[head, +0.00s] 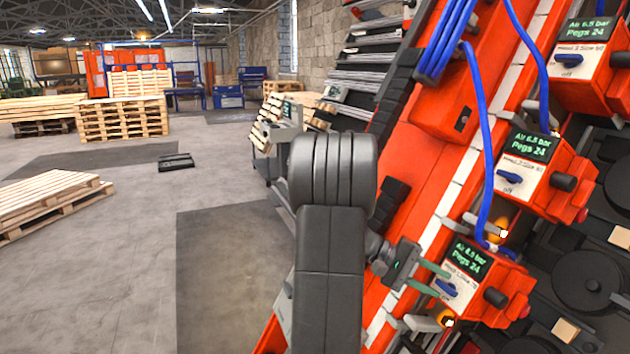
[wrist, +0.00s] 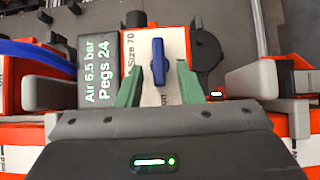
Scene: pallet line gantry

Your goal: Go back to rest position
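My gripper (head: 440,284) is at the nearest orange control box (head: 480,278) on the right in the head view. In the wrist view its two green fingers (wrist: 160,80) stand apart, one on each side of a blue knob (wrist: 158,62). Gaps show between the fingers and the knob, so it is open and empty. The knob points up and down in the wrist view. The box's green screen (wrist: 102,75) reads "Air 6.5 bar, Pegs 24". My arm reaches across the middle of the head view and is bent toward the box.
Two similar control boxes (head: 543,175) (head: 590,52) stand farther up the orange machine frame (head: 430,150). Blue hoses (head: 478,130) run close above the boxes. A metal stand (head: 275,140) is behind my arm. Pallets (head: 45,200) lie at left; the grey floor (head: 130,270) between is open.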

